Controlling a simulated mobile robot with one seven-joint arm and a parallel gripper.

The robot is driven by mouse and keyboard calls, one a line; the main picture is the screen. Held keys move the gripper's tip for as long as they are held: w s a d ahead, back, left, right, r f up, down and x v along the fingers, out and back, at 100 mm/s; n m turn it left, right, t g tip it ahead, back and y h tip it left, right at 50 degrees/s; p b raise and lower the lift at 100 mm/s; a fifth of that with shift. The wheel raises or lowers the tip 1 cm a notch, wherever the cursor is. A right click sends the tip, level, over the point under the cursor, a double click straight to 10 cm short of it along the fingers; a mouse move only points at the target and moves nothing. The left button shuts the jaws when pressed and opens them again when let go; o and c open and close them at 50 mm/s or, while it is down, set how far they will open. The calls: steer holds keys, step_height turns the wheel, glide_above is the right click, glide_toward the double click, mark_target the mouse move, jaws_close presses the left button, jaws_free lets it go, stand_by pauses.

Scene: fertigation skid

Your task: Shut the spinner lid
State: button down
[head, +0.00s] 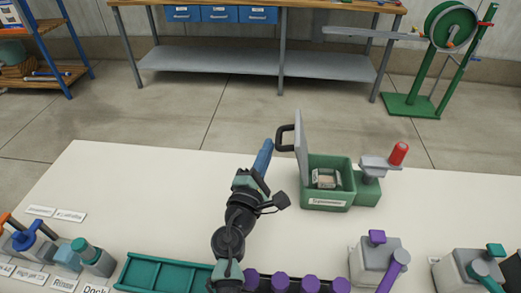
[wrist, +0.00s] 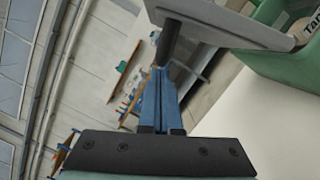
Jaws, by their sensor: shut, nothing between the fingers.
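The spinner is a green box (head: 313,188) with a white label, standing on the pale bench; it also shows at the upper right of the wrist view (wrist: 280,68). Its grey lid (head: 302,142) stands open, nearly upright, along the box's left side. A dark handle (head: 281,139) juts left from the lid's outer face. In the wrist view the lid (wrist: 225,18) crosses the top and the handle (wrist: 169,42) hangs below it. My gripper (head: 268,146) has blue fingers, shut and empty, with tips beside the handle. I cannot tell whether they touch it.
A small beige-and-grey item (head: 326,178) sits inside the box. A grey part with a red knob (head: 398,153) stands on its right. A teal tray (head: 165,273), purple knobs (head: 310,284) and grey valve units (head: 378,262) line the near edge.

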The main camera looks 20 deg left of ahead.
stand_by(0.3)
steer(key=shift+d+r+m+p, duration=0.25)
steer(key=shift+r+m+p, duration=0.05)
steer(key=shift+m+p, duration=0.1)
